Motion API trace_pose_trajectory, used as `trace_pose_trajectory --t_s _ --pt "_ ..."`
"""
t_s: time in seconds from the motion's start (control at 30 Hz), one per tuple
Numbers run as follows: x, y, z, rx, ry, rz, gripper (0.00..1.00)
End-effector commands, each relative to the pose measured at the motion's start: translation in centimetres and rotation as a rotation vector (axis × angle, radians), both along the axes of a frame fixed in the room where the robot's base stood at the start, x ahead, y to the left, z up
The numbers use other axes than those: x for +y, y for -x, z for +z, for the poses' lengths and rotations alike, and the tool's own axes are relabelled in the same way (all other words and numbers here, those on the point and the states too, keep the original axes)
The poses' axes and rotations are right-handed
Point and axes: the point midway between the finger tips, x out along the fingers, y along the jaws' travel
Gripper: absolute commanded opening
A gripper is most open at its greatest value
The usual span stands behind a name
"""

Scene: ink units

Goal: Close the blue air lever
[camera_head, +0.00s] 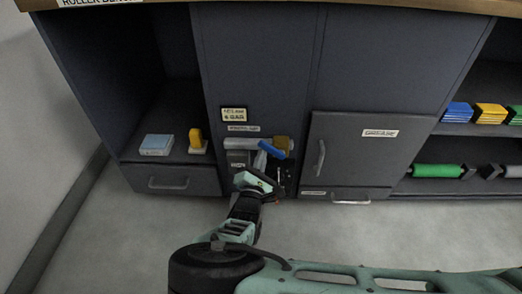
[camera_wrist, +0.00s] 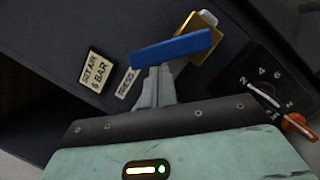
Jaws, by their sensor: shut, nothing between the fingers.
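The blue air lever (camera_head: 271,149) is in the middle of the cabinet front, on a brass-coloured valve body (camera_head: 283,143). In the wrist view the blue lever (camera_wrist: 172,47) lies across the picture, tilted up to the right, with its right end over the brass valve (camera_wrist: 199,42). My gripper (camera_head: 262,160) is at the lever from below. In the wrist view my gripper (camera_wrist: 156,72) has its fingers together, with their tips at the lever's lower edge. I cannot tell whether they touch it. The fingertips are partly hidden behind the lever.
A label reading "SET AIR 6 BAR" (camera_wrist: 97,70) is left of the lever. A dark gauge (camera_wrist: 265,85) with a white needle and an orange-red part (camera_wrist: 297,125) is at the right. A grey pipe (camera_head: 240,144) runs left of the valve. A cabinet door (camera_head: 350,150) stands to the right.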

Motion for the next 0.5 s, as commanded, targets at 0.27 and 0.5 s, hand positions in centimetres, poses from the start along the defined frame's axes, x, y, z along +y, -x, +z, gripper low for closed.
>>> trace_pose_trajectory --t_s 0.27,0.5 --pt "-0.6 0.0 2.4 -0.009 -0.263 0.0 0.0" --pt "-1.3 0.0 3.4 -0.017 -0.475 -0.001 0.0"
